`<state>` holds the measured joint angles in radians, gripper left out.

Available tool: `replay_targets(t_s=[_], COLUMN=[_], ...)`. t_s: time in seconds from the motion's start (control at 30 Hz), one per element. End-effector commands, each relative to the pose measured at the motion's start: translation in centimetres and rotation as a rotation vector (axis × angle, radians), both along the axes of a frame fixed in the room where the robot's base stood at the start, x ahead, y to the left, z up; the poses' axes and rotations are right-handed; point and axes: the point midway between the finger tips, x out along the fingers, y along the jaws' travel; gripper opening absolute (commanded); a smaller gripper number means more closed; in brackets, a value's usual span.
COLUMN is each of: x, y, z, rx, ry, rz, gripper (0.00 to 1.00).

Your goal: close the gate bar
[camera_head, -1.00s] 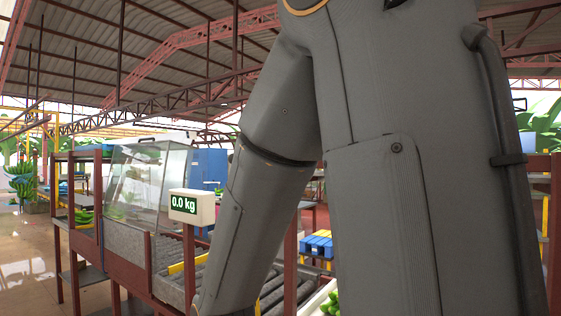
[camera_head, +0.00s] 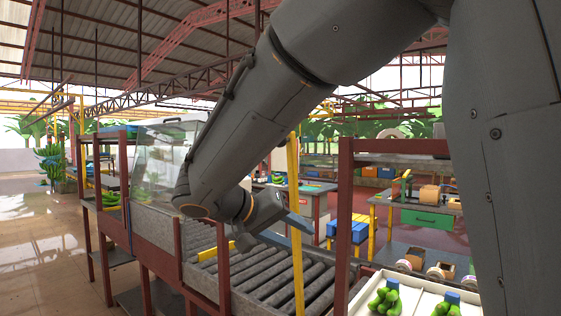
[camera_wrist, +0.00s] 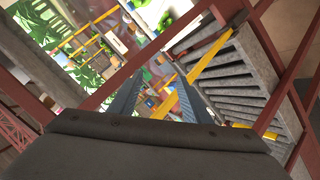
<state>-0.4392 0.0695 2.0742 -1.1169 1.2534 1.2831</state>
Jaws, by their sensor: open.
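The gate bar, a long yellow bar (camera_head: 296,262), stands nearly upright beside the roller conveyor (camera_head: 275,275) in the head view. In the wrist view the yellow bar (camera_wrist: 209,62) runs diagonally from upper right and passes behind the right finger into the space between the fingers. My gripper (camera_wrist: 155,80) is open, with its two dark fingers apart and nothing held. In the head view my gripper (camera_head: 284,214) is at about the bar's mid-height, with the bar crossing in front of its fingers. I cannot tell whether they touch.
Dark red posts (camera_head: 343,220) stand on both sides of the bar. A short yellow piece (camera_head: 216,251) lies across the rollers. A white tray with green bananas (camera_head: 384,300) is at the lower right. A clear-walled box (camera_head: 160,170) stands left of my arm.

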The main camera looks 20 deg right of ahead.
Motion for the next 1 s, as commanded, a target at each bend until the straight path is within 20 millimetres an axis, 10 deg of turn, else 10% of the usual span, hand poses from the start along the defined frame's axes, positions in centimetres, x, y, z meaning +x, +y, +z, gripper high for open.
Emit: replay_targets(t_s=[0.13,0.33,1.0], x=[2.9,3.3,7.4], y=[3.8,6.8,1.0], z=[11.1,19.3,20.5], rx=[-0.105,-0.137,-0.139], ry=[-0.404,-0.737,-0.79], rz=[-0.03,-0.044,-0.047], gripper=[0.44,0.44,0.44])
